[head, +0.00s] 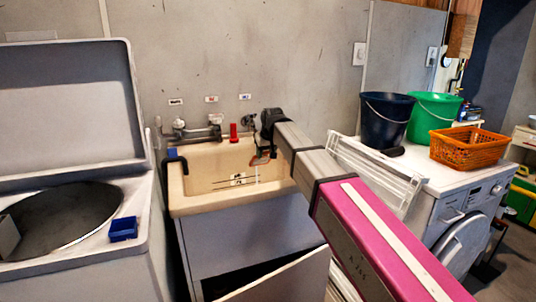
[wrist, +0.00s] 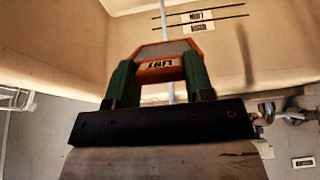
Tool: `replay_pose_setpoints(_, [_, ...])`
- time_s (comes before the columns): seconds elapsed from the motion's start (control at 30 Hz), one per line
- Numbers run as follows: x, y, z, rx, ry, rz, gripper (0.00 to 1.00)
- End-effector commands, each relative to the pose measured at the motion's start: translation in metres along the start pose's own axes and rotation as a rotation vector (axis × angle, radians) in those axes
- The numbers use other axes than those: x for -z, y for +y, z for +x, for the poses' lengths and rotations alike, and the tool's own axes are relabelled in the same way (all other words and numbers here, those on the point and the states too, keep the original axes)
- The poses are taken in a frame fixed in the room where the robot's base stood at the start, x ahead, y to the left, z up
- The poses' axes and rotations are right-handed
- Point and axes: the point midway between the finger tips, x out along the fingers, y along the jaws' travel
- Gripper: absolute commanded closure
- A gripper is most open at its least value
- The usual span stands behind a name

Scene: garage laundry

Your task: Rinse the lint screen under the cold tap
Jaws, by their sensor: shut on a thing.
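The lint screen (wrist: 170,48), an orange frame with grey mesh and a "LINT" label, is held between the green fingers of my gripper (wrist: 160,68). In the head view the small orange lint screen (head: 260,159) hangs over the beige sink (head: 205,162), inside the basin's right part. A thin pale vertical line, looking like a water stream, shows below it in the head view and on both sides of it in the wrist view. I cannot tell whether it strikes the mesh. The tap fitting (head: 249,121) at the right is partly hidden by my arm.
A red object (head: 233,132) stands on the sink's back ledge; a blue item (head: 172,152) sits at its left rim. The open-lidded machine with a blue box (head: 123,229) is left. Right, a white washer holds dark blue (head: 386,118) and green (head: 432,115) buckets and an orange basket (head: 468,148).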

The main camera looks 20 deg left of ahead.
Motion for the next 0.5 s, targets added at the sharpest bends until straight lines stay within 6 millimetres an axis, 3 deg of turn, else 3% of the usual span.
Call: replay_pose_setpoints(0.5, [0.038, 0.000, 0.026, 0.000, -0.001, 0.000, 0.87])
